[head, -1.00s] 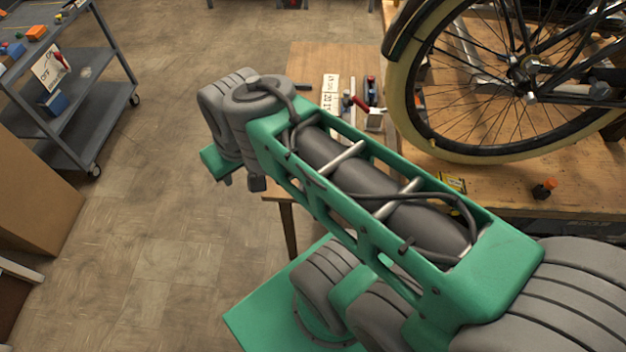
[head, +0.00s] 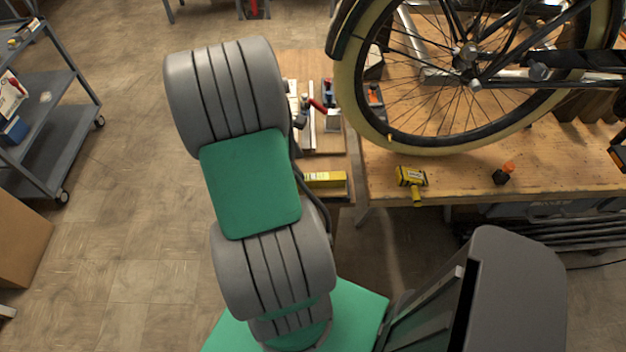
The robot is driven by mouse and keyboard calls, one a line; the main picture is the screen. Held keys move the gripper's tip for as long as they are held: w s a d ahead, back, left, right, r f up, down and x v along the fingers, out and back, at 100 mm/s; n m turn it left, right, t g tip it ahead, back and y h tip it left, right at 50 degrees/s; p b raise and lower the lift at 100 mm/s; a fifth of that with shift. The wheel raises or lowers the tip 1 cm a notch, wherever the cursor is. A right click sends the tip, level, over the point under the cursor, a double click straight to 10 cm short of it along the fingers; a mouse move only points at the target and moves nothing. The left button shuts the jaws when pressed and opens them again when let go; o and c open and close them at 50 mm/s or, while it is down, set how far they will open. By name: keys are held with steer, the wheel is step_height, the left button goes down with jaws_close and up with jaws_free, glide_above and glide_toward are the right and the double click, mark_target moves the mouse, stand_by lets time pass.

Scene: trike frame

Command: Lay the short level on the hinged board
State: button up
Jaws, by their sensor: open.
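A yellow bar (head: 325,182), which looks like the short level, lies flat near the front edge of the wooden board (head: 320,164) at the left end of the bench. That board appears to be the hinged board; its hinge is not visible. The bar's left end is close to or behind my arm, so I cannot see all of it. My arm rises in front of the board's left side. My gripper is out of view, hidden behind the arm or outside the picture.
A bicycle wheel (head: 368,140) stands over the workbench (head: 560,165). A yellow tool (head: 411,178) and an orange-capped black bottle (head: 503,175) lie near its front edge. Red-handled and blue tools (head: 331,112) lie behind the bar. A grey cart (head: 50,135) is left; floor between is clear.

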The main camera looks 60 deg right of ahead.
mark_target(313, 177)
steer(key=x, duration=0.6)
steer(key=p+x, duration=0.1)
steer(key=x, duration=0.2)
steer(key=shift+s+d+r, duration=0.2)
steer(key=shift+s+d, duration=0.1)
steer(key=shift+s, duration=0.1)
steer(key=shift+c, duration=0.5)
jaws_close()
steer(key=shift+r, duration=0.1)
